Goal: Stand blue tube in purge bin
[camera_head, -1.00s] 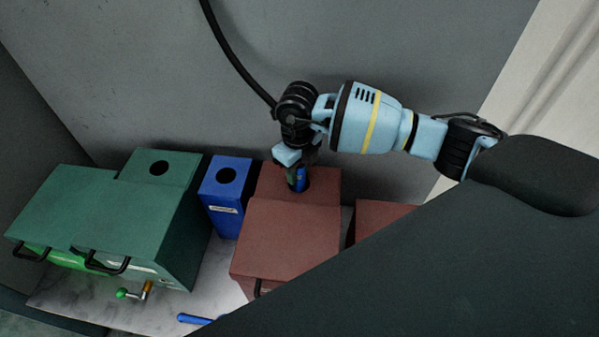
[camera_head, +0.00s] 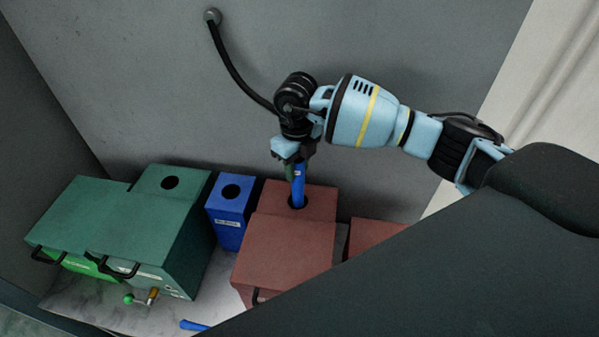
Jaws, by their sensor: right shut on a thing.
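My right gripper (camera_head: 297,157) is shut on the upper part of a blue tube (camera_head: 298,185). The tube is about upright, and its lower end is in or right over the round hole in the top of a red-brown box (camera_head: 318,201). To the left of that box stands a narrow blue bin (camera_head: 229,211) with a round hole in its top and a white label too small to read. I cannot tell from the label which container is the purge bin. My left gripper is not in view.
Green boxes (camera_head: 150,222) with black handles stand at the left, one with a round hole. A second red-brown box (camera_head: 372,234) is at the right. Another blue rod (camera_head: 193,325) and a green-knobbed part (camera_head: 130,299) lie in front. The grey wall is close behind.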

